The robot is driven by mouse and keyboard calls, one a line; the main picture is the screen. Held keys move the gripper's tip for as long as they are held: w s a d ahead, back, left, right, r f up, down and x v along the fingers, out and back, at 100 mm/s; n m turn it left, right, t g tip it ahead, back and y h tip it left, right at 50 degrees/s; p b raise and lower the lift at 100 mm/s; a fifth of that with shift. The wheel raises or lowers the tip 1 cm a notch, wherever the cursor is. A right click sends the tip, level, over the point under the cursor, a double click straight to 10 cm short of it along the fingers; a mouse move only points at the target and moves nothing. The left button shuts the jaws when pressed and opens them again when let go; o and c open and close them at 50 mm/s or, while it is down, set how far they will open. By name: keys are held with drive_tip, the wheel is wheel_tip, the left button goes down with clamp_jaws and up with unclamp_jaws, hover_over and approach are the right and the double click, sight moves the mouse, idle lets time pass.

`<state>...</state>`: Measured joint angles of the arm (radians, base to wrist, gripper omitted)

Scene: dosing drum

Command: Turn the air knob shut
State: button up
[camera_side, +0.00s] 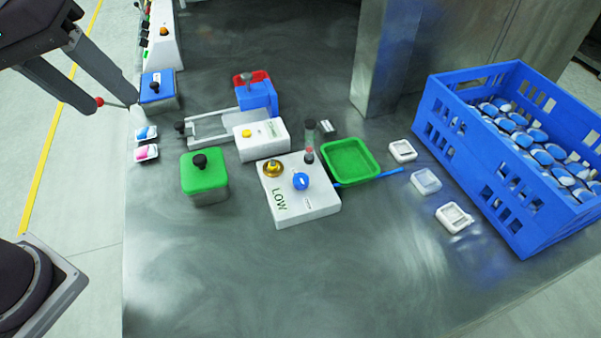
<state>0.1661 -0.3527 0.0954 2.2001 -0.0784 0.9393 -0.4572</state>
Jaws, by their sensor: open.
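A white box (300,205) marked LOW stands on the metal table near the middle. On its top are a blue knob (301,180) with a small pale label and a brass-coloured round fitting (273,168). I take the blue knob for the air knob, but its label is too small to read. A clear upright tube (310,137) with a red mark stands at the box's back edge. My gripper (114,106) is at the upper left, open, its dark fingers spread apart. It is well away from the white box, and nothing shows held.
A red-tipped lever (99,101) shows by my fingers. A blue-topped box (157,85), a green box (205,178) and a white box with a yellow button (262,140) stand left and behind. A green tray (350,160) and blue crate (520,225) are right. The front table is clear.

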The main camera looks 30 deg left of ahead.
drive_tip(key=w+d+f+n+g, duration=0.1)
drive_tip(key=w+d+f+n, duration=0.15)
drive_tip(key=w, duration=0.25)
drive_tip(key=w+d+f+n+g, duration=0.1)
drive_tip(key=w+d+n, duration=0.25)
drive_tip(key=w, duration=0.25)
drive_tip(key=n+g+y, duration=0.1)
drive_tip(key=n+g, duration=0.1)
drive_tip(key=n, duration=0.5)
hover_over(301, 178)
drive_tip(key=f, duration=1.4)
drive_tip(key=shift+s+a+f, duration=0.1)
drive_tip(key=shift+a+f, duration=0.15)
drive_tip(key=shift+a, duration=0.05)
drive_tip(key=f, duration=0.8)
drive_tip(key=shift+d, duration=0.25)
clamp_jaws()
